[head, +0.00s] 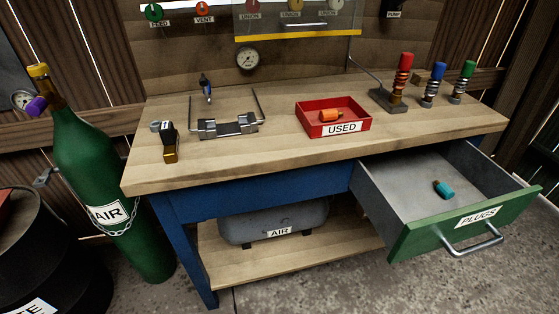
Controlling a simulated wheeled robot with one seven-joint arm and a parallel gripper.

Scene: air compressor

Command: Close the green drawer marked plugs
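The green drawer (468,222) marked PLUGS is pulled well out of the right side of the blue workbench (262,190). Its front has a metal bar handle (474,241) below the label. The grey inside of the drawer is open to view and holds a small teal plug (443,189). The far right end of the drawer front is near the picture's right edge. My gripper does not show in the head view.
The wooden benchtop carries a red USED tray (333,119), a metal clamp fixture (226,124) and several coloured plugs at the right. A green AIR cylinder (100,180) and black drum (50,255) stand left. Concrete floor (340,290) before the drawer is clear.

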